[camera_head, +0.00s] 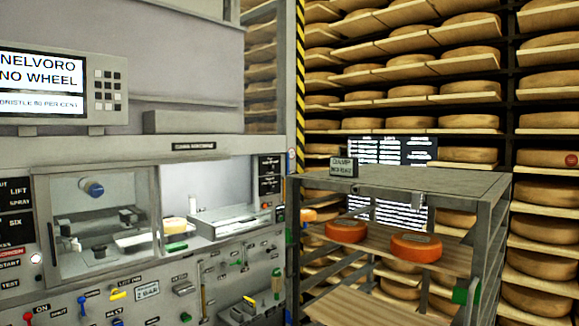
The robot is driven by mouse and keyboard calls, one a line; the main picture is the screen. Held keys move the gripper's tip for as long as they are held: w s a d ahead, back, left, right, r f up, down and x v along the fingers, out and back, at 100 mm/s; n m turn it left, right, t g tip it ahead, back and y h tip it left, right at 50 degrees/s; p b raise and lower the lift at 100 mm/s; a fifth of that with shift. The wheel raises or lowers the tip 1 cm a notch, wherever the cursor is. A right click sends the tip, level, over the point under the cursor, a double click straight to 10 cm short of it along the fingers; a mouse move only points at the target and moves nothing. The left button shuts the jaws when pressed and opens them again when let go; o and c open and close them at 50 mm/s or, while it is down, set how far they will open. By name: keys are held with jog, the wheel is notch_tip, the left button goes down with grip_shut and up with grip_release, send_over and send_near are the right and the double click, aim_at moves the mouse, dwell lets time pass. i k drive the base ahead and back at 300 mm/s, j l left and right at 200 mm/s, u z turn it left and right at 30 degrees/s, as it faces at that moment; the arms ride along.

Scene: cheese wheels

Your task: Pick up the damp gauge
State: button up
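A small dark plate (343,167) with light lettering stands at the front left of the grey rack's top (430,182). Its upper line seems to read DAMP; the lower line is too small to read. I cannot tell whether this plate is the damp gauge itself or a label for it. A small grey fitting (415,200) sits at the rack top's front edge, too small to make out. My gripper is not in view.
Below the rack top, orange cheese wheels (416,247) sit on a board. Shelves of pale wheels (468,62) fill the back right. At left is a machine with a screen (42,83), a windowed chamber and a control panel. The rack top is mostly bare.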

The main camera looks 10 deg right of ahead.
aim_at(344, 166)
jog(key=i+j+u, duration=0.2)
jog(key=i+u, duration=0.2)
jog(key=i, duration=0.35)
jog(key=i+u, duration=0.45)
jog(key=i, duration=0.3)
jog(key=i+j+z, duration=0.15)
jog(key=i+z, duration=0.25)
jog(key=i, duration=0.5)
jog(key=i+z, duration=0.15)
jog(key=z, duration=0.35)
jog(key=i+z, duration=0.15)
jog(key=z, duration=0.3)
jog(key=i+z, duration=0.15)
jog(key=z, duration=0.35)
